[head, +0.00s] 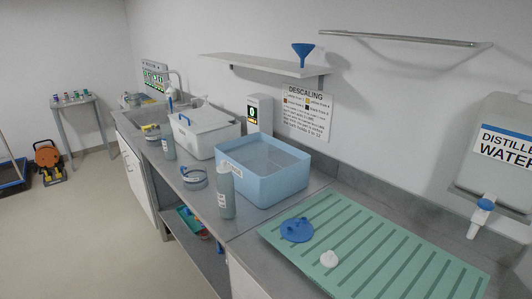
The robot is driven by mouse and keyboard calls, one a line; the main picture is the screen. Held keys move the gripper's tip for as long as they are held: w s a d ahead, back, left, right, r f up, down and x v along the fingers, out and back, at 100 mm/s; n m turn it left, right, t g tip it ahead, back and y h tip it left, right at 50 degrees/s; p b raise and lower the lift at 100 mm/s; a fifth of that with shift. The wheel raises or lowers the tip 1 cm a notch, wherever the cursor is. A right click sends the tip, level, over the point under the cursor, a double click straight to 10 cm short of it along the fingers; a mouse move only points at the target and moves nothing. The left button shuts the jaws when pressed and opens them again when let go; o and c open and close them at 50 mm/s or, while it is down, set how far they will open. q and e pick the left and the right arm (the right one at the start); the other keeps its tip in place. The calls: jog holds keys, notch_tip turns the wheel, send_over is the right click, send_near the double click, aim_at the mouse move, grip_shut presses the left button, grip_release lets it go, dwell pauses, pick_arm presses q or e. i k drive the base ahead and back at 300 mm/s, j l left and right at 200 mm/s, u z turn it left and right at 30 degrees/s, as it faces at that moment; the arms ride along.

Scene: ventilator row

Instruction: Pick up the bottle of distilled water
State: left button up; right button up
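A grey-green bottle (226,196) with a pale cap and a small white label stands upright on the counter, in front of the blue tub. A similar bottle (169,146) stands farther back, beside the pale lidded box. Their labels are too small to read, so I cannot tell whether either holds distilled water. A large pale container (490,172) on the right wall reads "DISTILLED WATER" and has a blue-and-white tap. Neither of my grippers is in view.
The blue tub (262,185) and lidded box (208,138) stand along the counter. A wall shelf (260,65) carries a blue funnel (303,52). The left floor is largely clear.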

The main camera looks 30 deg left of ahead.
aim_at(168, 147)
jog(key=u, duration=1.4)
